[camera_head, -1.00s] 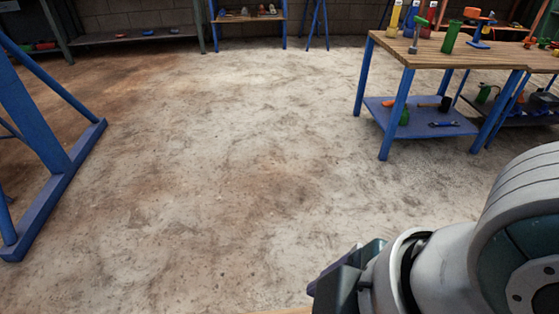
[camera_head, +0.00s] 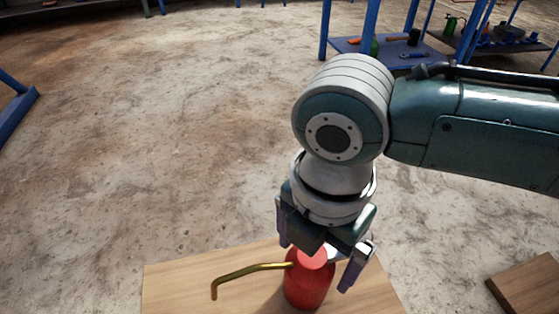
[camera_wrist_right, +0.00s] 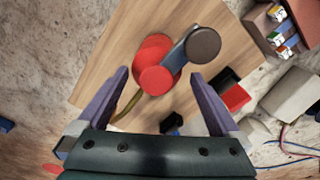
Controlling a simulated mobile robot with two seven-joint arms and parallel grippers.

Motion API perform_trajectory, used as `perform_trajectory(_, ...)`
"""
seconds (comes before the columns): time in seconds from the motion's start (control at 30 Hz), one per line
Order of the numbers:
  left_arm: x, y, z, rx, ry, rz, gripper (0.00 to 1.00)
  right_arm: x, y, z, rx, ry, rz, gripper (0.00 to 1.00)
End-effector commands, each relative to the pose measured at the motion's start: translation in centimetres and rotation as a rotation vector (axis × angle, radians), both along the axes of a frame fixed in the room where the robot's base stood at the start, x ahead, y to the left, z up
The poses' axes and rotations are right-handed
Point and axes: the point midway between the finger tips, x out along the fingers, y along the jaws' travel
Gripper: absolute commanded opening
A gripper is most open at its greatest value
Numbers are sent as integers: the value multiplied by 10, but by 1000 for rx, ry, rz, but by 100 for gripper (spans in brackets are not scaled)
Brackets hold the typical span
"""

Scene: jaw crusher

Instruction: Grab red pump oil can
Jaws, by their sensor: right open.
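The red pump oil can (camera_head: 306,287) stands on a wooden tabletop (camera_head: 175,285) at the bottom of the head view. Its thin brass spout (camera_head: 245,270) reaches out to the left and bends down. My right gripper (camera_head: 320,252) is open just above the can, pointing down, and hides part of its top. In the right wrist view the can (camera_wrist_right: 150,50) shows beyond and between the two spread fingers of the right gripper (camera_wrist_right: 159,74), with a grey-blue lever and dark round knob (camera_wrist_right: 203,44) beside it. I cannot tell whether the fingers touch it. My left gripper is not in view.
Another wooden surface (camera_head: 530,288) lies at the lower right. A blue-legged bench with a tool shelf (camera_head: 390,52) stands at the back. In the wrist view a box of small items (camera_wrist_right: 275,25) and several cables are at the right. The floor (camera_head: 150,150) is clear.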

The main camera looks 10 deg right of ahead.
Motion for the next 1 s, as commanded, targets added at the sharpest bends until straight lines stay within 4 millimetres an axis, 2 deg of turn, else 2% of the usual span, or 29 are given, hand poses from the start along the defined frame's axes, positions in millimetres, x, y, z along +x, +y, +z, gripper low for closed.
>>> perform_trajectory(0.03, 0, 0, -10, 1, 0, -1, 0, 0, 0, -13, -1, 1, 0, 100)
perform_trajectory(0.23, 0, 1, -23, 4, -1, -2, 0, 1, 1, -28, 1, -1, -1, 100)
perform_trajectory(0.4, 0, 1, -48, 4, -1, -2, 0, 4, 3, -55, 1, -1, 0, 100)
perform_trajectory(0.5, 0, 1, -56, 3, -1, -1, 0, 3, 3, -67, 1, 1, 0, 100)
perform_trajectory(0.73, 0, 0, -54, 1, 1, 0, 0, 3, 3, -66, 1, 0, 0, 100)
perform_trajectory(0.77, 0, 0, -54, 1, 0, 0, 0, 3, 3, -66, 1, 0, 0, 99)
perform_trajectory(1.0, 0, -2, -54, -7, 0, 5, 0, 3, 3, -66, 1, -1, 0, 72)
